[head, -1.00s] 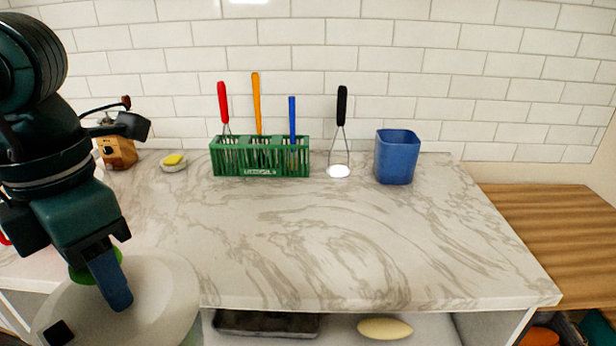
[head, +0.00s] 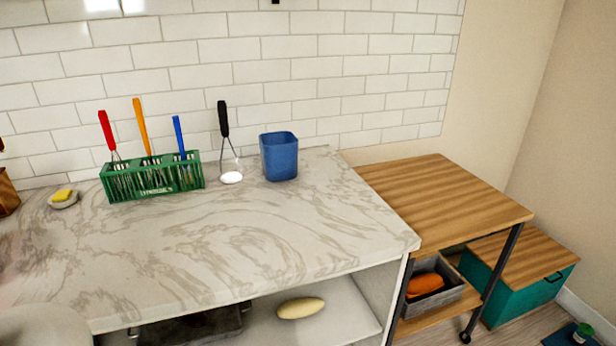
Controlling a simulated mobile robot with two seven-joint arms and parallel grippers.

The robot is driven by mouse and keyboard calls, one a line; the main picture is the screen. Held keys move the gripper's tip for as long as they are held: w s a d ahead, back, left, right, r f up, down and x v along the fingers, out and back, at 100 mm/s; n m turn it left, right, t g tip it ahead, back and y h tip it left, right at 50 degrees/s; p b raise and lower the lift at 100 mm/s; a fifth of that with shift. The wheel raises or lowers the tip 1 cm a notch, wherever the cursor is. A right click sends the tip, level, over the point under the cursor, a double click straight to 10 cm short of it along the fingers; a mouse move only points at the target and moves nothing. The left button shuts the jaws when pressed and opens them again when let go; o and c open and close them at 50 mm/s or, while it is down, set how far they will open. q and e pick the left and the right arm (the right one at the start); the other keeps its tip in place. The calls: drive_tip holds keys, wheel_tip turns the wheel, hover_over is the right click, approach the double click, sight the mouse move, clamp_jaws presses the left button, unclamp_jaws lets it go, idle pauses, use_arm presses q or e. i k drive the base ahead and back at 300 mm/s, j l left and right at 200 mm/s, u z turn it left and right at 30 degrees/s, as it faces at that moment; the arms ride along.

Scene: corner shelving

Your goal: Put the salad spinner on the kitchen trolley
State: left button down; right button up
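The salad spinner (head: 40,329) shows only as a pale, rounded edge in the bottom left corner; the rest of it is cut off by the frame. The kitchen trolley (head: 445,194) stands at the right, past the end of the marble counter. It has a striped wooden top, bare of objects, dark legs and a wheel. Neither of my grippers is in view, so their hold on anything cannot be seen.
The marble counter (head: 270,240) carries a green utensil rack (head: 153,178), a whisk-like tool (head: 224,120), a blue cup (head: 279,156) and a sponge dish (head: 63,199). The trolley's lower shelf holds a grey crate (head: 433,286). A teal chest (head: 520,290) stands right of it.

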sight(445, 198)
drive_tip(key=i+l+z, duration=0.2)
drive_tip(key=i+l, duration=0.2)
drive_tip(key=i+l+z, duration=0.25)
drive_tip(key=i+l, duration=0.15)
drive_tip(key=l, duration=0.15)
drive_tip(key=i+l+z, duration=0.2)
drive_tip(key=i+l, duration=0.15)
drive_tip(key=i+l+z, duration=0.2)
drive_tip(key=i, duration=0.35)
drive_tip(key=i+l+z, duration=0.25)
drive_tip(key=i, duration=0.25)
